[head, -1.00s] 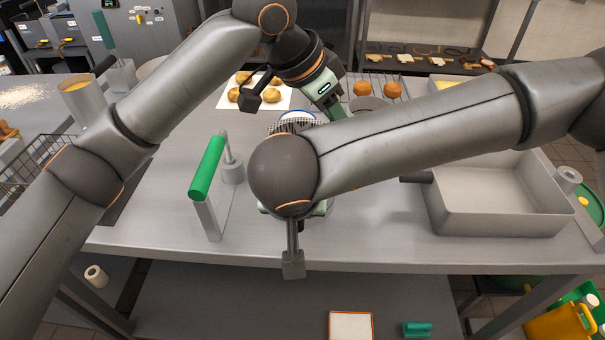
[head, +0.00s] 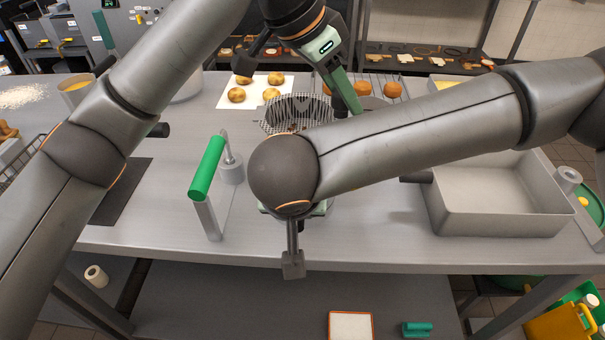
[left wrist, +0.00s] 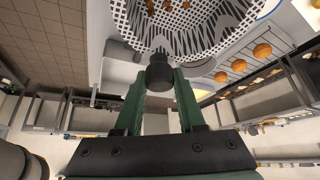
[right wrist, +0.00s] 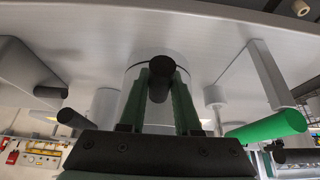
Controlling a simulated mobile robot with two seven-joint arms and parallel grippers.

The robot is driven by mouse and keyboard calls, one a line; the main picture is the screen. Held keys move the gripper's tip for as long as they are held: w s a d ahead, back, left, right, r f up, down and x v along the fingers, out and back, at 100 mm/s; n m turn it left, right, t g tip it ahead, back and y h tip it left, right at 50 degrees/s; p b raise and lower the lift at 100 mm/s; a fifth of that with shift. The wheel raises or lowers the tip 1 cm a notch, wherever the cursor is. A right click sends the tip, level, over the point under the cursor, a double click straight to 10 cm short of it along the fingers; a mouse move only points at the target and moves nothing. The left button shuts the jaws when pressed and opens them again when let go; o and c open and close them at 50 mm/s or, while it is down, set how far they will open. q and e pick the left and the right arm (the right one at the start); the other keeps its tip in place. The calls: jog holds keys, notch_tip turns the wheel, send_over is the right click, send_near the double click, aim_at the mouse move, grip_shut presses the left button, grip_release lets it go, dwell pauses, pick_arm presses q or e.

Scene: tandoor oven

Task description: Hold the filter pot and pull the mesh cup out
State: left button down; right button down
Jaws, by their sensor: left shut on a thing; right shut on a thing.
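The mesh cup (head: 292,108), a perforated metal basket, shows behind my right arm in the head view. It also fills the top of the left wrist view (left wrist: 190,38). My left gripper (head: 350,103) is shut on its dark handle (left wrist: 160,73). The filter pot is a plain metal cylinder (right wrist: 152,66) in the right wrist view; my right arm covers it in the head view. My right gripper (right wrist: 160,92) is shut on the pot's black handle (right wrist: 160,78). The cup's lower end is hidden, so I cannot tell whether it is clear of the pot.
A green-handled press (head: 207,168) stands left of the pot. A deep metal pan (head: 497,219) is at the right. Buns on a white sheet (head: 223,91) and a rack with buns (head: 393,90) lie behind. The front middle of the table (head: 150,235) is clear.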

pick_arm(q)
jog(key=shift+r, duration=1.3)
pick_arm(e)
grip_release()
